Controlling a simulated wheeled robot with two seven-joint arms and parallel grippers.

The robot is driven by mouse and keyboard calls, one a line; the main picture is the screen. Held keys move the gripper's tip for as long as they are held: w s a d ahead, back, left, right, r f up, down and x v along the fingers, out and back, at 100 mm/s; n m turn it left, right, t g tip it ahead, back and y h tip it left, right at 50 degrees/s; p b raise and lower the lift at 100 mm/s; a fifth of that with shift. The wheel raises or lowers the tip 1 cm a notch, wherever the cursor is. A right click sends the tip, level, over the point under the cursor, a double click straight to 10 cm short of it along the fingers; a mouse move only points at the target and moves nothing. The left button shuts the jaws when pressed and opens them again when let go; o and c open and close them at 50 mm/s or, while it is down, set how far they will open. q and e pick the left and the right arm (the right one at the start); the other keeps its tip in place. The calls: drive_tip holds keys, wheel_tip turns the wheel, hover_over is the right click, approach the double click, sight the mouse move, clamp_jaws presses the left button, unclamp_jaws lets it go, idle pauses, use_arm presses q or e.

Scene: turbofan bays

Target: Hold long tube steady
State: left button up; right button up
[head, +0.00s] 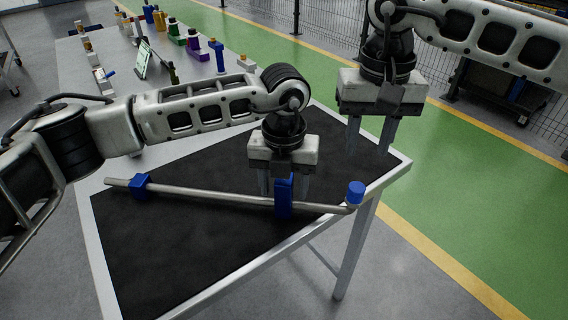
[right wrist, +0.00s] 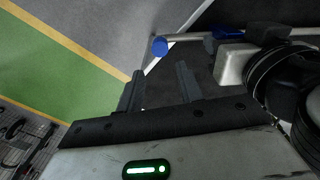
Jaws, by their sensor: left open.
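The long grey tube (head: 215,194) lies across the black-topped table (head: 190,245). It rests in a small blue holder (head: 140,186) near its left end and a taller blue holder (head: 284,198) near its right end. Its bent right end carries a blue cap (head: 356,192). My left gripper (head: 284,188) is open, pointing down, its fingers on either side of the taller holder; contact is unclear. My right gripper (head: 369,150) is open and empty above the table's right corner, behind the cap. In the right wrist view the cap (right wrist: 160,46) lies beyond its fingers (right wrist: 161,88).
A long grey table (head: 185,62) behind carries several coloured bottles and a small tablet stand (head: 142,60). A green walkway (head: 450,180) with yellow lines runs along the right, with a wire fence (head: 330,22) behind it. The front of the black tabletop is clear.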

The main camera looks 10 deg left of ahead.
sight(357, 187)
use_arm(q)
drive_tip(key=shift+f, duration=0.65)
clamp_jaws()
use_arm(e)
drive_tip(key=o, duration=0.4)
drive_tip(key=shift+c, duration=0.2)
drive_tip(key=f+t, duration=0.1)
drive_tip(key=f, duration=0.3)
drive_tip(key=f+t, duration=0.2)
drive_tip(key=f, duration=0.3)
drive_tip(key=shift+s+f+n+y, duration=0.15)
drive_tip(key=shift+s+n+y, duration=0.05)
drive_tip(key=shift+n+y, duration=0.1)
